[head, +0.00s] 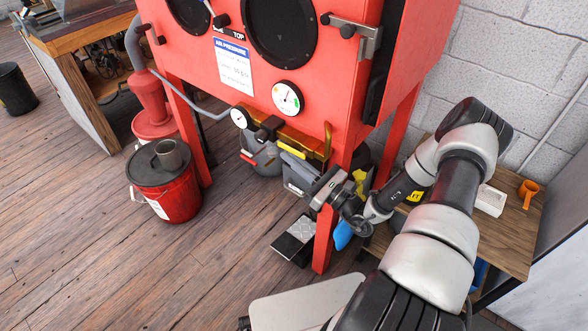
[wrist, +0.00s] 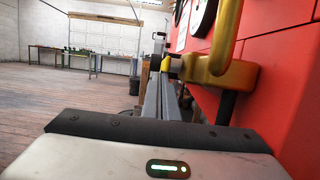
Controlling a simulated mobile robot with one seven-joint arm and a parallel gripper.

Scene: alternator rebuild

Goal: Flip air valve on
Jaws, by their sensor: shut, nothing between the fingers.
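The air valve appears to be on the brass pipe (head: 327,142) under the red cabinet, where a yellow lever-like part (head: 292,151) shows. My gripper (head: 285,156) is beside that pipe with its fingers pointing left, close to the yellow part. In the wrist view, the shut fingers (wrist: 164,84) hold nothing. A small yellow part (wrist: 165,63) shows at their tips, and the brass pipe (wrist: 226,62) rises just to their right. I cannot tell whether the fingers touch the yellow part. The valve body is partly hidden by my gripper.
The red cabinet (head: 200,62) has a pressure gauge (head: 287,98) and a smaller gauge (head: 239,117). Its front leg (head: 324,240) stands close to my arm. A foot pedal (head: 296,238) and a red bucket (head: 168,183) are on the floor. A wooden table (head: 515,233) stands at right.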

